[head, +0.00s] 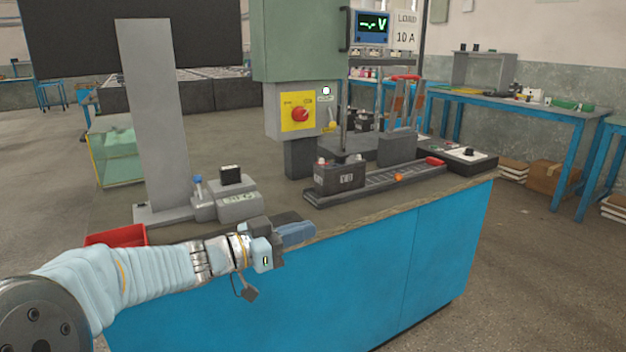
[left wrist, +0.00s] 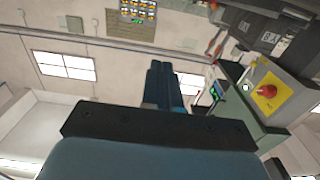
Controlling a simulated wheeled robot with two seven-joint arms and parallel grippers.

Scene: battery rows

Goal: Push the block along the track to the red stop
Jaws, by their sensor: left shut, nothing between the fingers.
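The block (head: 338,177) is dark grey with a pale marking and small red and light knobs on top. It sits upright at the left end of the dark track (head: 385,178), which runs to the right along the bench. The red stop (head: 435,161) is at the track's far right end, well apart from the block. My left gripper (head: 312,231) is shut and empty, at the bench's front edge, in front of and left of the block, not touching it. Its closed fingers (left wrist: 162,85) show in the left wrist view. My right gripper is not in view.
A grey column with a switch box (head: 298,112) stands behind the block. A red tray (head: 116,236) and a grey device (head: 238,206) are at the left. Bare bench top lies before the track.

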